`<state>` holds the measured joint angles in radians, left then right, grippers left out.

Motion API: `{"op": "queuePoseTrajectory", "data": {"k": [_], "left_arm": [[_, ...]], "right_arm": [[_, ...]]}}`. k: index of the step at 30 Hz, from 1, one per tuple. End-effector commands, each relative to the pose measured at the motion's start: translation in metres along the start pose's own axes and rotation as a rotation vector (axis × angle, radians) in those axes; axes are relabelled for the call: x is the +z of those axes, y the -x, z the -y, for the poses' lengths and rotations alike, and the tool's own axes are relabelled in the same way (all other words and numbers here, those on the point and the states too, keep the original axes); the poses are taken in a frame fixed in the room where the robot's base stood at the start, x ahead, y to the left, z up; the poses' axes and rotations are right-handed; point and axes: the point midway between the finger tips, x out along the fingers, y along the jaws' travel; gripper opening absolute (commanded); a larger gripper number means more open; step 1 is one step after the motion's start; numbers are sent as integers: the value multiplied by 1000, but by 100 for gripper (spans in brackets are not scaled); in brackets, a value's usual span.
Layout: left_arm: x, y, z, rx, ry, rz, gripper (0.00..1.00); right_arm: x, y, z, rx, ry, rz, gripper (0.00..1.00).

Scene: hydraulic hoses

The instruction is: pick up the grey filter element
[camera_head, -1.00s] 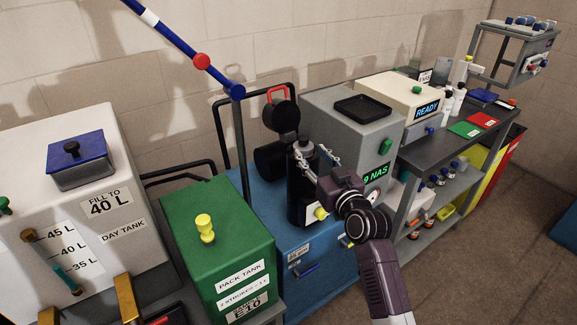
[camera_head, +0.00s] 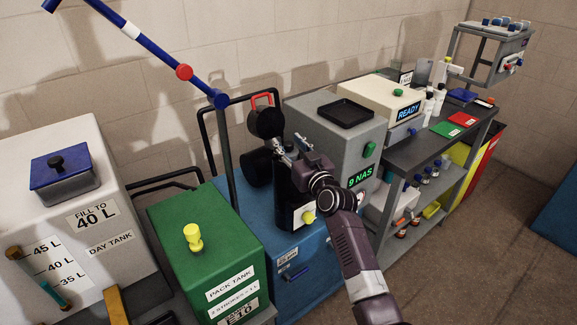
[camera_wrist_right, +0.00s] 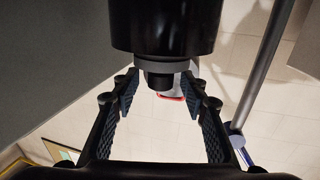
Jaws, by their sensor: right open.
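A black upright cylinder (camera_head: 287,203) stands on the blue unit behind the green tank. My right gripper (camera_head: 287,150) is over its top and hides much of it in the head view. In the right wrist view, which looks upside down, the black cylinder (camera_wrist_right: 163,28) ends in a grey band (camera_wrist_right: 152,66) with a dark stub (camera_wrist_right: 159,80). The grey band may be the filter element; I cannot tell for sure. My right gripper (camera_wrist_right: 162,92) is open, its fingers on either side of the stub with gaps. My left gripper is not in view.
A blue-jointed pole (camera_head: 226,150) rises left of the cylinder. A grey box (camera_head: 330,128) with a black tray stands close on the right. The green pack tank (camera_head: 190,275) is in front left. A dark round part with a red handle (camera_head: 262,100) is behind.

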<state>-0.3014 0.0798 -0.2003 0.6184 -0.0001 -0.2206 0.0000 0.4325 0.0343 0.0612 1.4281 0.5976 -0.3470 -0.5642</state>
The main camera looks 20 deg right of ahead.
Motion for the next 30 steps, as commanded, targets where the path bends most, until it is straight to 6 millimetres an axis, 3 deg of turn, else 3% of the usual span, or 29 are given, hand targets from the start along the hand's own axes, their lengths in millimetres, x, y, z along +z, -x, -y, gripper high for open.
{"op": "queuePoseTrajectory", "data": {"k": [5,16,30], "left_arm": [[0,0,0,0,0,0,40],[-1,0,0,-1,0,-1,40],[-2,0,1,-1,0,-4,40]], "right_arm": [[0,0,0,0,0,0,40],[0,0,0,0,-1,0,0],[-2,0,0,0,-1,-3,0]]}}
